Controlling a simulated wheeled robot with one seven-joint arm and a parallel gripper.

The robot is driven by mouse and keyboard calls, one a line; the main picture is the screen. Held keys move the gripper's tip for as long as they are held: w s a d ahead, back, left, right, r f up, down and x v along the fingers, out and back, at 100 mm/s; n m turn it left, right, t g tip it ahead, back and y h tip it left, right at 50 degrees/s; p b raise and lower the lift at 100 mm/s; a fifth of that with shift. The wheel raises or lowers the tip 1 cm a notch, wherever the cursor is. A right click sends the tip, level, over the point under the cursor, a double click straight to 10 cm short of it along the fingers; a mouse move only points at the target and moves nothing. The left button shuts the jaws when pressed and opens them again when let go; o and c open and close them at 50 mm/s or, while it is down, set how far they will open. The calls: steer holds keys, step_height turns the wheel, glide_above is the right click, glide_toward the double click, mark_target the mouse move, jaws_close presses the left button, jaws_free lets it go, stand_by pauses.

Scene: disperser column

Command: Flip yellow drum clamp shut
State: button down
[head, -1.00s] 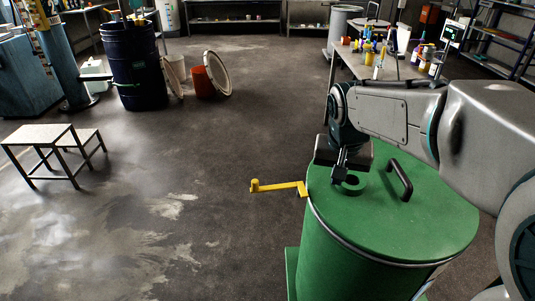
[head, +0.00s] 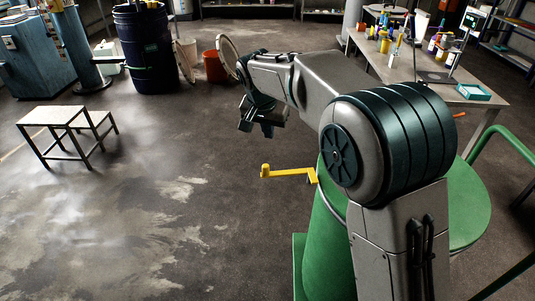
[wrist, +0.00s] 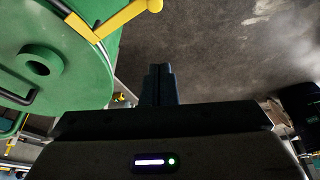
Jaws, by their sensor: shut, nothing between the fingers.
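The yellow clamp lever (head: 290,172) sticks out to the left from the rim of the green drum (head: 328,245), with a knob at its free end. In the wrist view the yellow lever (wrist: 128,17) shows at the top, beside the green lid (wrist: 75,72) with its round bung. My gripper (head: 257,128) is beyond and above the lever in the head view, clear of it. In the wrist view its fingers (wrist: 157,72) are together and empty, apart from the lever. My arm hides much of the lid in the head view.
A workbench (head: 420,70) with bottles stands at the back right. A step stool (head: 68,125) is on the left. A dark blue drum (head: 145,50) and an orange bucket (head: 212,66) stand at the back. The floor left of the green drum is clear.

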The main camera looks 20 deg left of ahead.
step_height(320, 180, down, 9)
steer(key=p, duration=0.1)
steer(key=shift+s+f, duration=0.15)
steer(key=shift+s, duration=0.25)
stand_by(0.5)
